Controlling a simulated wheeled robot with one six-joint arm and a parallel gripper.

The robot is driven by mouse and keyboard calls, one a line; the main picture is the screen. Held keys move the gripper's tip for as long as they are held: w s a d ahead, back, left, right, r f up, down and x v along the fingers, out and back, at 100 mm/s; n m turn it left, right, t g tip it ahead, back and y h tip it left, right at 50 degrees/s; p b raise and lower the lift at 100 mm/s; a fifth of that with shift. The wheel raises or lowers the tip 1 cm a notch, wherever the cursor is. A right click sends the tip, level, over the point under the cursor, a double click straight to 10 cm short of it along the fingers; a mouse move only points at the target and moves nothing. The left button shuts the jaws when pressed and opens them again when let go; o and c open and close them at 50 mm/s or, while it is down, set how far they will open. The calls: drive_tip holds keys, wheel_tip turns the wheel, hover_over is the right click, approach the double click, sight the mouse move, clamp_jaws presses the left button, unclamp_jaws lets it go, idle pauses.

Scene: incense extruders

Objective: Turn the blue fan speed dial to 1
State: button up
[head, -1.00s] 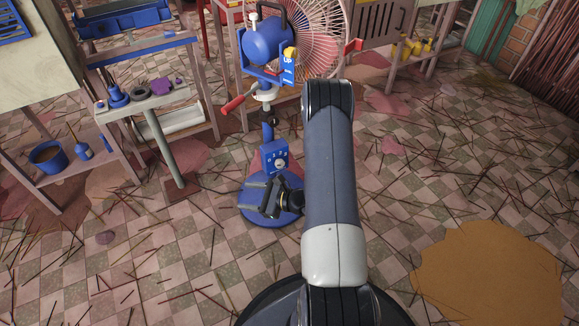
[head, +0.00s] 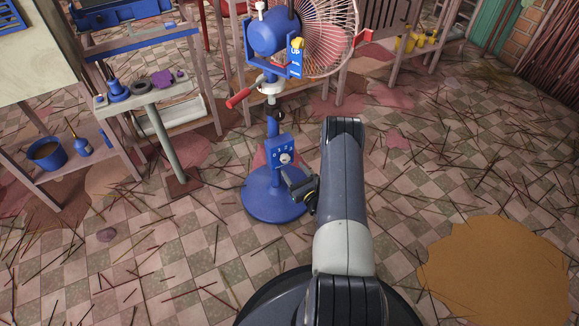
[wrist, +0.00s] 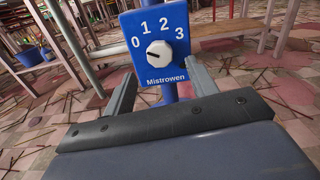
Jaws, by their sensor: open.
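The blue fan (head: 270,36) stands upright on a round blue base (head: 262,206). Its blue control box (head: 281,150) is on the post. In the wrist view the blue dial plate (wrist: 180,18) carries the numbers 0, 1, 2 and 3 and the word Mistrowen. The round white dial knob (wrist: 160,54) sits in its middle, with a small dark mark on its left side, towards the 0. My gripper (wrist: 163,72) is open and empty. Its fingers are spread left and right, in front of the plate's lower part. My gripper also shows below the box in the head view (head: 296,186).
A small stand (head: 147,92) with blue and purple items is left of the fan. A shelf with a blue bucket (head: 47,153) is further left. Thin sticks litter the tiled floor. An orange patch (head: 494,268) lies at the right.

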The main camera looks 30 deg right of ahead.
sight(286, 160)
drive_tip(key=shift+w+a+b, duration=0.1)
drive_tip(key=shift+w+b, duration=0.3)
drive_tip(key=shift+w, duration=1.7)
drive_tip(key=shift+c, duration=0.3)
drive_tip(key=c, duration=0.9)
